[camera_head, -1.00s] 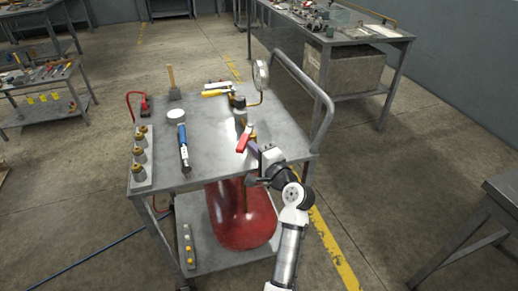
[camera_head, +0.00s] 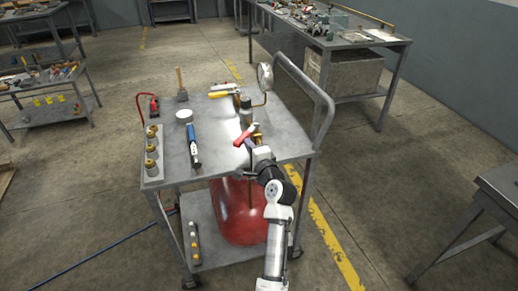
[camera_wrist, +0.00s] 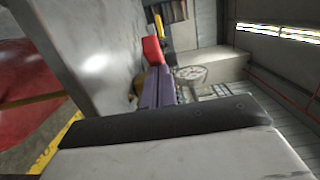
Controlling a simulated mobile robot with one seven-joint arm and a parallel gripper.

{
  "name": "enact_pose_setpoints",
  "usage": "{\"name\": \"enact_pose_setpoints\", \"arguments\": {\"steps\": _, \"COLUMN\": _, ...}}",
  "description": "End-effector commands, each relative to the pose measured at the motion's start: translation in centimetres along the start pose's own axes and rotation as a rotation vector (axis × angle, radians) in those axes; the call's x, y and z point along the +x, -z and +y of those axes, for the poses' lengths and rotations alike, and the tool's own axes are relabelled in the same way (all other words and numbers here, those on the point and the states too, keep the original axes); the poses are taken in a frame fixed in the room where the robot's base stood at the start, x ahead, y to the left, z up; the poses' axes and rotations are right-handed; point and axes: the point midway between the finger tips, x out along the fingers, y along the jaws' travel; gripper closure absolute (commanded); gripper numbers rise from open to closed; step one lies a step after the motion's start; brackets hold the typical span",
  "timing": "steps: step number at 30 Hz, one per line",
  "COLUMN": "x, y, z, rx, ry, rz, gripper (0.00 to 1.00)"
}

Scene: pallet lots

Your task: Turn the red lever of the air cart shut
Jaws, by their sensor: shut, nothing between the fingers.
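The air cart (camera_head: 215,160) stands in the middle of the head view, with a red tank (camera_head: 238,215) on its lower shelf. The red lever (camera_head: 244,138) sits on the brass fitting at the cart's right side, lying slanted over the top. My gripper (camera_head: 256,146) is shut and empty, right beside the lever. In the wrist view the red lever (camera_wrist: 153,50) shows just beyond the tips of my purple-grey fingers (camera_wrist: 158,82). I cannot tell whether they touch it.
A pressure gauge (camera_head: 265,77) and the curved cart handle (camera_head: 325,105) rise close by. A yellow-handled tool (camera_head: 218,94), a blue tool (camera_head: 193,146) and several brass fittings on a strip (camera_head: 152,178) lie on the cart top.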

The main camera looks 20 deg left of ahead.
Motion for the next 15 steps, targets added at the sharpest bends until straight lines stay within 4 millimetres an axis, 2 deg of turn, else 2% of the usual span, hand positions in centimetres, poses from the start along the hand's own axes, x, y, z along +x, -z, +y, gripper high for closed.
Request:
{"name": "enact_pose_setpoints", "arguments": {"steps": 6, "x": 1.8, "y": -2.0, "z": -0.2, "rx": -0.001, "ry": -0.001, "rz": -0.007, "gripper": 1.00}}
{"name": "enact_pose_setpoints", "arguments": {"steps": 15, "x": 4.3, "y": -3.9, "z": -0.1, "rx": 0.000, "ry": 0.000, "rz": -0.007, "gripper": 1.00}}
